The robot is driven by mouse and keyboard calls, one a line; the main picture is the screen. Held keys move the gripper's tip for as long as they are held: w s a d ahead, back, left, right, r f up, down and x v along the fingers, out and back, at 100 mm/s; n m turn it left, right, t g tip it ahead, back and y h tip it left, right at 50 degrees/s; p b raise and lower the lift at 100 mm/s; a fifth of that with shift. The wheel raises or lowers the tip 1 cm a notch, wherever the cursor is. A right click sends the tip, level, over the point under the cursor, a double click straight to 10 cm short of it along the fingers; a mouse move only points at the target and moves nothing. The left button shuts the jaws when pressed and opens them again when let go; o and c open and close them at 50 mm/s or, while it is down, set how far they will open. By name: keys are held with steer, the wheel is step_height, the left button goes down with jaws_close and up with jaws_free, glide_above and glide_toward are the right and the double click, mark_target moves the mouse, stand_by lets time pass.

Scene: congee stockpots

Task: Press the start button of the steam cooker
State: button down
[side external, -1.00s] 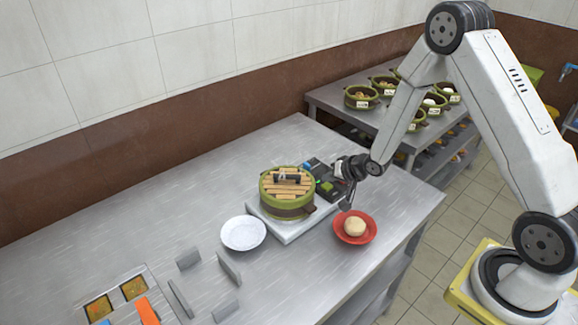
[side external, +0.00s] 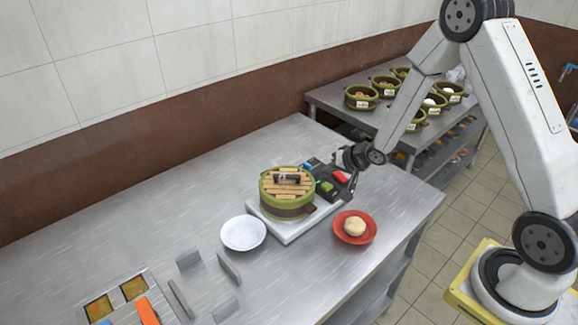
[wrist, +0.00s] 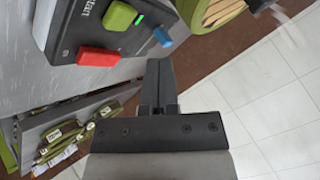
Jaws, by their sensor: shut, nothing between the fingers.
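The steam cooker is a round green steamer (side external: 287,192) with a slatted lid on a white base (side external: 290,229). Its dark control box (side external: 318,173) stands at its right, with a green button (side external: 326,187), a red button (side external: 340,176) and a blue part (side external: 309,164). In the wrist view, the lettering beside the green button (wrist: 119,15) ends in "tart"; the red button (wrist: 98,56) is nearer and the blue knob (wrist: 161,36) is to the right. My gripper (side external: 351,193) is shut and empty, at the box's right end beside the red button. It also shows in the wrist view (wrist: 159,66).
A red plate (side external: 369,239) with a pale bun (side external: 355,227) is in front of the box. A white plate (side external: 243,247) is left of the cooker, with grey upright pieces (side external: 229,268) nearby. A side table (side external: 327,100) behind holds several small steamers.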

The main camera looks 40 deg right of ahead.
steer(key=shift+r, duration=0.95)
steer(key=shift+s+r, duration=0.1)
steer(key=s+a+r+n+g, duration=0.3)
steer(key=s+a+n, duration=0.1)
steer(key=s, duration=0.5)
steer(key=s+a+r+n+g+h, duration=0.1)
steer(key=s+a+r+n+g, duration=0.2)
steer(key=s, duration=0.7)
steer(key=shift+a+r+n+g, duration=0.3)
steer(key=shift+a+r+n, duration=0.1)
steer(key=shift+a+r, duration=0.35)
